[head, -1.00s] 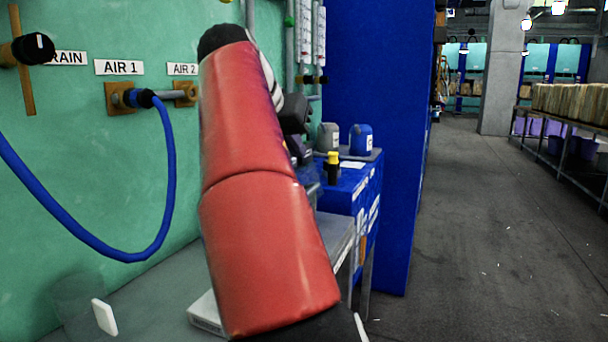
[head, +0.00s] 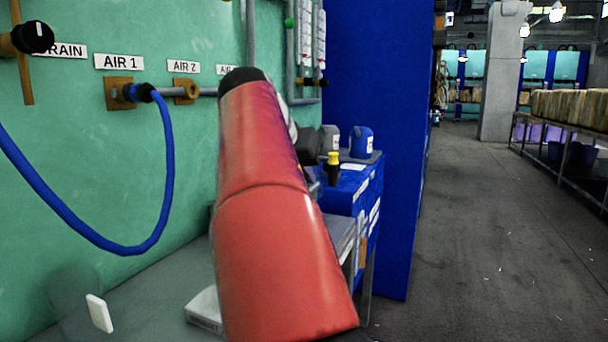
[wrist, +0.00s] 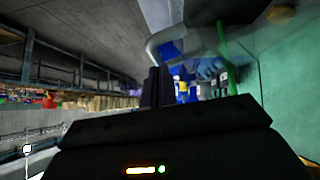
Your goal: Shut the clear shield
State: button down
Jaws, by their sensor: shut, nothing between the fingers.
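A faint see-through panel (head: 72,290), which looks like the clear shield, stands at the lower left of the head view by the green wall. A small white tab (head: 98,313) is on or beside it. Its edges are hard to make out, and I cannot tell how far it is open. In the wrist view my gripper (wrist: 157,87) has its two dark fingers together, with nothing between them. In the head view my red arm hides most of the gripper, which is well to the right of the panel. I cannot make out the panel in the wrist view.
A blue hose (head: 165,190) loops from the AIR 1 port on the green wall (head: 80,140). A grey and white box (head: 204,311) lies on the grey surface beside my arm. A blue cabinet (head: 350,200) with bottles stands behind the arm. The aisle floor (head: 480,230) at right is clear.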

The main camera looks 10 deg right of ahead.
jog(key=f+b, duration=0.2)
jog(key=b, duration=0.1)
jog(key=d+f+m+y+b, duration=0.1)
jog(key=f+b, duration=0.1)
jog(key=b, duration=0.2)
jog(key=f+t+y+b, duration=0.1)
jog(key=f+b, duration=0.2)
jog(key=shift+s+d, duration=0.15)
jog(key=shift+s, duration=0.25)
jog(key=f+y+b, duration=0.1)
jog(key=b, duration=0.2)
jog(key=shift+f+m+t, duration=0.2)
jog(key=shift+m+t, duration=0.2)
jog(key=shift+f, duration=0.1)
jog(key=w+d+r+p+v, duration=0.15)
jog(key=p+v, duration=0.45)
jog(key=v, duration=0.7)
jog(key=s+d+f+n+g+y+p, duration=0.1)
jog(key=s+d+f+n+y, duration=0.15)
jog(key=d+f, duration=0.5)
jog(key=s+a+f+n+g+p, duration=0.1)
jog(key=s+a+f+n, duration=0.1)
jog(key=s+f, duration=0.7)
jog(key=s+a+f+n+y+p, duration=0.1)
jog(key=s+a+f+n+p, duration=0.1)
jog(key=s+f, duration=0.8)
notch_tip(320, 180, down, 7)
jog(key=shift+a+n+g, duration=0.4)
jog(key=shift+a+n, duration=0.45)
jog(key=shift+a, duration=0.1)
